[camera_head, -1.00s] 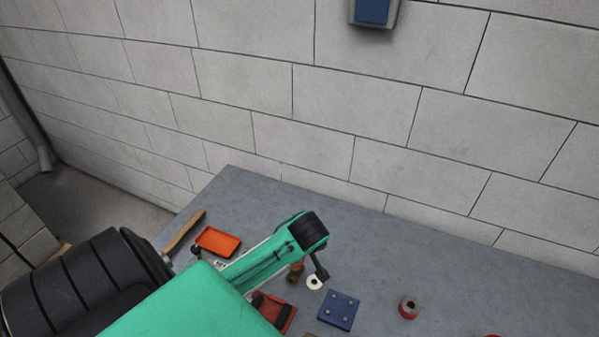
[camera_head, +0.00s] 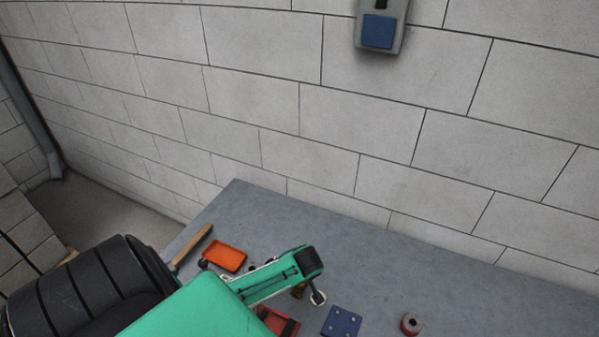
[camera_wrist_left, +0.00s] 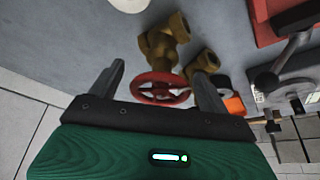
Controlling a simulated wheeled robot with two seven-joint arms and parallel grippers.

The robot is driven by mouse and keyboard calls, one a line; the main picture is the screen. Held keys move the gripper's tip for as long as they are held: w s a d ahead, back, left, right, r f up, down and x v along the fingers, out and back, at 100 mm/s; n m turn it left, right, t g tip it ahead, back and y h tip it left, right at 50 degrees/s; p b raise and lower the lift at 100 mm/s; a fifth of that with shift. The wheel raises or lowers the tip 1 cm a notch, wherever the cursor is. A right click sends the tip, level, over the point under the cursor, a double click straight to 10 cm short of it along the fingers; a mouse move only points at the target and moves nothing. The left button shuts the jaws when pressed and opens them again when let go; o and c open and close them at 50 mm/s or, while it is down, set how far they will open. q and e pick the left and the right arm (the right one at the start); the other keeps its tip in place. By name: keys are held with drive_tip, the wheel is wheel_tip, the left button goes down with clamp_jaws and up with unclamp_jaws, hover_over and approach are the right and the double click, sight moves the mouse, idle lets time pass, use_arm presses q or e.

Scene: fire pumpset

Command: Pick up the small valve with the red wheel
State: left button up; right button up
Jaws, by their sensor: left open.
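The small valve shows in the left wrist view with a brass body (camera_wrist_left: 165,42) and a red wheel (camera_wrist_left: 160,88). The wheel lies between the two fingers of my open left gripper (camera_wrist_left: 162,85), and the brass body is just beyond them. I cannot tell whether the fingers touch the wheel. In the head view my left gripper (camera_head: 318,298) points down over the table, and a small brass part of the valve (camera_head: 298,292) shows beside it; the rest is hidden behind the arm. My right gripper is not in view.
On the grey table (camera_head: 400,262) lie an orange tray (camera_head: 225,257), a hammer with a wooden handle (camera_head: 192,246), a red item (camera_head: 280,322), a blue plate (camera_head: 342,321) and a red ring-shaped part (camera_head: 411,324). A block wall stands behind. The table's back right is clear.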

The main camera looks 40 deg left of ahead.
use_arm(q)
drive_tip(key=shift+a+f, duration=0.1)
drive_tip(key=shift+f, duration=0.1)
drive_tip(key=shift+c, duration=0.5)
drive_tip(key=c, duration=1.4)
clamp_jaws()
drive_tip(key=shift+r, duration=0.2)
